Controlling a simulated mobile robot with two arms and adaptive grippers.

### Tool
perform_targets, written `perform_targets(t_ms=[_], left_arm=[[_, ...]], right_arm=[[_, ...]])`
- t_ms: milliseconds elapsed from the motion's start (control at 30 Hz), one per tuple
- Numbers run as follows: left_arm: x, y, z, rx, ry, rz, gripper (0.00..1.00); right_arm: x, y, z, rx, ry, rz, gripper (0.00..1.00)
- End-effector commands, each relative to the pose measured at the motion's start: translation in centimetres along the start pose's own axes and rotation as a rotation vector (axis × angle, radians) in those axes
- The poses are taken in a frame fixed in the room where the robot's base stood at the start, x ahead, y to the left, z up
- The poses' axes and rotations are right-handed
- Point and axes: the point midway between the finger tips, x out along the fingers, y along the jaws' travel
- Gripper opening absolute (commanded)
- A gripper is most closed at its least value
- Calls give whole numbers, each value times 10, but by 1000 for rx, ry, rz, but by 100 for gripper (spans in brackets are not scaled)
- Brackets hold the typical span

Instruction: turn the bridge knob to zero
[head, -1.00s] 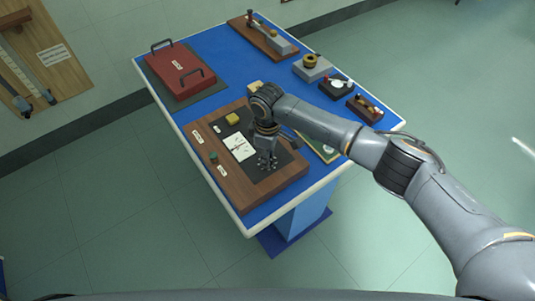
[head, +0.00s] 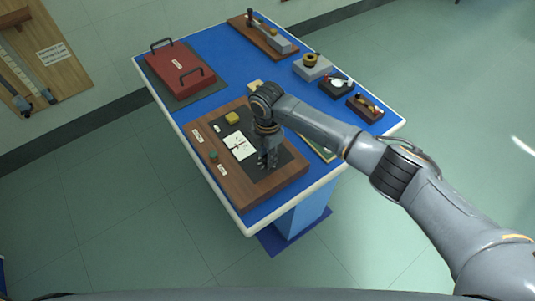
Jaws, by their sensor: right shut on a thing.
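The bridge is a wooden board (head: 228,181) with a black panel at the near end of the blue-topped bench. On it are a white dial card (head: 239,146) with a thin pointer, a yellow knob or block (head: 232,118), a small green button (head: 213,155) and white labels. My right gripper (head: 268,163) points down at the panel just right of the dial card. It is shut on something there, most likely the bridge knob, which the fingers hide. My left gripper is not in view.
Small instruments, including a grey block with a brass ring (head: 311,66) and a dark box (head: 336,86), line the right side. Bare blue top (head: 235,65) lies between.

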Motion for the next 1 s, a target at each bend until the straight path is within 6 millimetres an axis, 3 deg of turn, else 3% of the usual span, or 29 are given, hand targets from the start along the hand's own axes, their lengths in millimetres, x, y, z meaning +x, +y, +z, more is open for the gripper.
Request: perform_targets(t_ms=[400,967,1000], left_arm=[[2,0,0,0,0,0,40],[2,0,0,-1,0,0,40],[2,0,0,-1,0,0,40]], right_arm=[[-1,0,0,-187,1,1,0],[-1,0,0,-213,0,2,0],[-1,0,0,-213,0,2,36]])
